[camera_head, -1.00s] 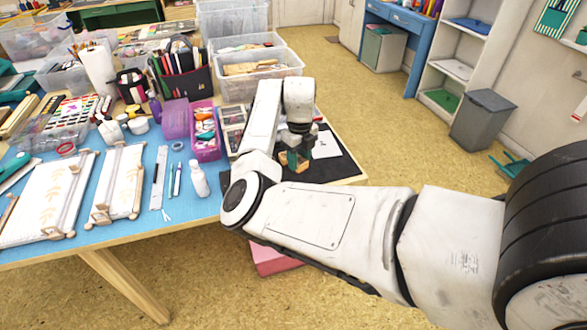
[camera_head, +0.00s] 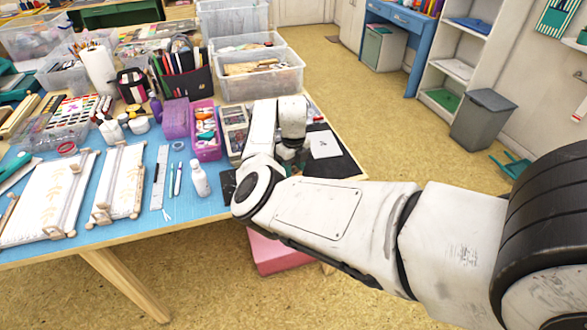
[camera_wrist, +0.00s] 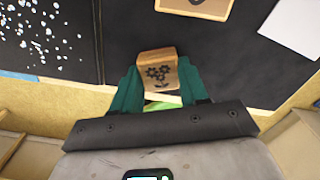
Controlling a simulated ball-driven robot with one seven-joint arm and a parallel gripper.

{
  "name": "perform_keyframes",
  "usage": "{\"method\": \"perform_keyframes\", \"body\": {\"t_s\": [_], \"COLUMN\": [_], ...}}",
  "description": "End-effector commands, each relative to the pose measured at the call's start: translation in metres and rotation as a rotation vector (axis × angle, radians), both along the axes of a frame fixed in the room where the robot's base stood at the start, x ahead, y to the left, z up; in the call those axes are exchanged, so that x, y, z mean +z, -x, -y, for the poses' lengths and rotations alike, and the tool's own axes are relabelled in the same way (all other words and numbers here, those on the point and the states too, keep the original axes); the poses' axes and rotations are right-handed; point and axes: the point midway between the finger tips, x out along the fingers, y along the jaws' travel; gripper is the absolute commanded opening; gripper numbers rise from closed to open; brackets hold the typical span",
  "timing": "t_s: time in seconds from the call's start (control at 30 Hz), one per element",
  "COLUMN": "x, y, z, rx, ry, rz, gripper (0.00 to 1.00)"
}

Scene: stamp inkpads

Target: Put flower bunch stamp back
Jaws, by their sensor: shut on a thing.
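The flower bunch stamp (camera_wrist: 157,68) is a small wooden block with a dark flower print on the face I see in the wrist view. My gripper (camera_wrist: 159,77) has green fingers, shut on the two sides of this block. The block is over the near edge of a black mat (camera_wrist: 115,40); I cannot tell whether it touches anything below. A bit of green (camera_wrist: 160,105) shows under it, mostly hidden. Another wooden block (camera_wrist: 203,7) with a dark print lies beyond, cut off by the top edge. In the head view my arm hides the fingers and the held stamp.
A white sheet (camera_head: 323,144) lies on the mat to the right of my wrist. An open compartment box (camera_head: 236,122), a pink box (camera_head: 205,132) and a white bottle (camera_head: 200,180) stand to the left. The wooden table edge (camera_wrist: 45,97) runs close below the mat.

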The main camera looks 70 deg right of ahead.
Motion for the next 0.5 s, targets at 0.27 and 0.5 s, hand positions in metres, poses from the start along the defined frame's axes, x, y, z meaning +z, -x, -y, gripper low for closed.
{"method": "perform_keyframes", "body": {"t_s": [0.27, 0.5], "x": [-0.0005, 0.0002], "y": [0.0003, 0.0002], "z": [0.0, 0.0], "rx": [0.0, 0.0], "ry": [0.0, 0.0], "rz": [-0.001, 0.0], "gripper": [0.68, 0.69]}}
